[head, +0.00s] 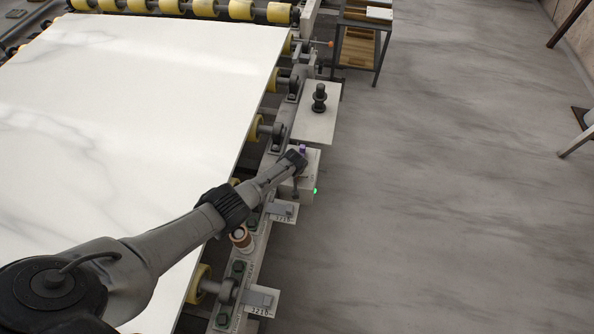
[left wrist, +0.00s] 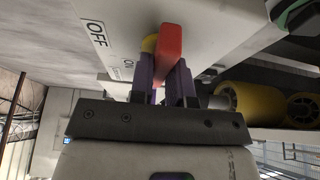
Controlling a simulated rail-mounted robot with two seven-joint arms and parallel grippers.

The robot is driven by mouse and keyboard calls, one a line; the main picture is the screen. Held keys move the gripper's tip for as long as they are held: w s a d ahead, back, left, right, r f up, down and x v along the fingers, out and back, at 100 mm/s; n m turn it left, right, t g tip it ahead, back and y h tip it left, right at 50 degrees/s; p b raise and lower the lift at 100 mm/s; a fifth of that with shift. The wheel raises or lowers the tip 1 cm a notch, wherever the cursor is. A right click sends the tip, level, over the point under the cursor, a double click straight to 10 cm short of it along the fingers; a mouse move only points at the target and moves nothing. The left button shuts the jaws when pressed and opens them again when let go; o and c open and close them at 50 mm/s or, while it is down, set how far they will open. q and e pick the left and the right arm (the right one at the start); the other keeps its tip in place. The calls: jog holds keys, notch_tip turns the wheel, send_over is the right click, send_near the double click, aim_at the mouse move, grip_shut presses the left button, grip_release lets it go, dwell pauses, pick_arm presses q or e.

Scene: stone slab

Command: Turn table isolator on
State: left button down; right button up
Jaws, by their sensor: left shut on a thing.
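The table isolator is a pale box (head: 306,184) on the side of the table frame, with a small green light on its right side. In the left wrist view its pale face (left wrist: 215,25) carries OFF and ON labels and a red handle (left wrist: 170,42) with a yellow part beside it. The ON label is nearer my gripper than the OFF label. My left gripper (head: 301,150) is at the box, and its purple fingers (left wrist: 165,72) are shut on the red handle. The arm hides part of the box in the head view. My right gripper is not in view.
A large white marble slab (head: 120,90) lies on yellow rollers to the left. A grey plate (head: 316,116) with a black knob lies beyond the isolator. Small labelled brackets (head: 262,301) stick out from the frame nearer me. The grey floor (head: 450,200) at right is clear.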

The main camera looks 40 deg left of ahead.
pick_arm(q)
jog(key=c, duration=1.1)
grip_release()
jog(key=shift+s+d+r+p, duration=0.1)
jog(key=shift+s+r+p, duration=0.05)
jog(key=shift+r+p, duration=0.45)
jog(key=p+v, duration=0.4)
jog(key=v, duration=0.1)
jog(key=shift+r, duration=0.2)
jog(key=p+v, duration=0.3)
jog(key=v, duration=0.4)
jog(key=shift+s+d, duration=0.1)
jog(key=shift+s, duration=0.1)
